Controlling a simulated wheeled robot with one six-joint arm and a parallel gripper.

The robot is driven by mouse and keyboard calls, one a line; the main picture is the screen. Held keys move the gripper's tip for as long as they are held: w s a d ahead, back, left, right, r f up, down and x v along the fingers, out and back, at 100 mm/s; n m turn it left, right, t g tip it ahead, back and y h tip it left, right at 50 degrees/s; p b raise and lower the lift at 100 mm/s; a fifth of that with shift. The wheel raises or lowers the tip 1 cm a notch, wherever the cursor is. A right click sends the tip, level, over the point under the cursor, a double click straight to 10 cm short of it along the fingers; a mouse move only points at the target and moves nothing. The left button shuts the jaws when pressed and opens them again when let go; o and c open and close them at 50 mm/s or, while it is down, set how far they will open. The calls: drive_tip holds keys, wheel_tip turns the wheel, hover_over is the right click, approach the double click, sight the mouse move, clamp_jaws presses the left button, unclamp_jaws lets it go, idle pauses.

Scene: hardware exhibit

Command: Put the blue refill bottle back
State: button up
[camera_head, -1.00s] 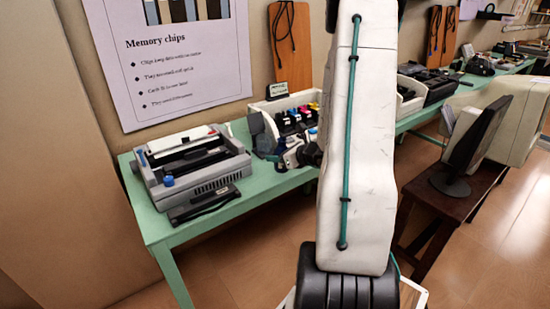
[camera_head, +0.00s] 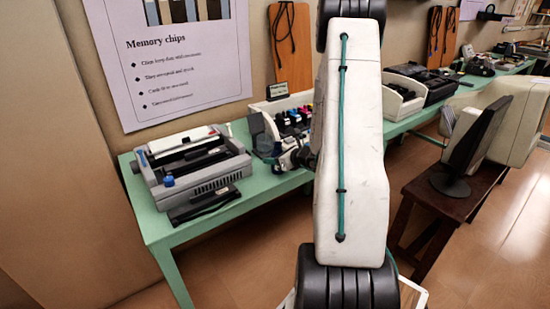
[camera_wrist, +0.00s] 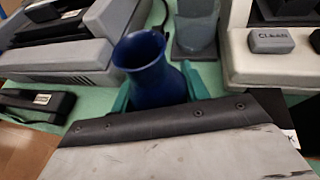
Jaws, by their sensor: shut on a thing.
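The blue refill bottle (camera_wrist: 150,72) is dark blue with a flared open mouth, and it shows in the wrist view just beyond my wrist. My gripper (camera_wrist: 160,92) is shut on it, with teal fingers at either side of its body. The bottle's base is hidden, so I cannot tell whether it touches the table. In the head view my gripper (camera_head: 297,157) is small and partly behind my arm, in front of the white printer. A grey translucent container (camera_wrist: 195,30) stands on a dark square pad just beyond the bottle.
The green table (camera_head: 238,203) holds a grey printer (camera_head: 195,165) at left, with a black flat box (camera_head: 205,206) before it. The white printer with coloured cartridges (camera_head: 292,117) stands behind my gripper; its CLEAN button (camera_wrist: 271,40) shows at right. Some green tabletop between the printers is bare.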

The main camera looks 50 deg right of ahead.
drive_tip(key=shift+f, duration=0.15)
drive_tip(key=o, duration=1.1)
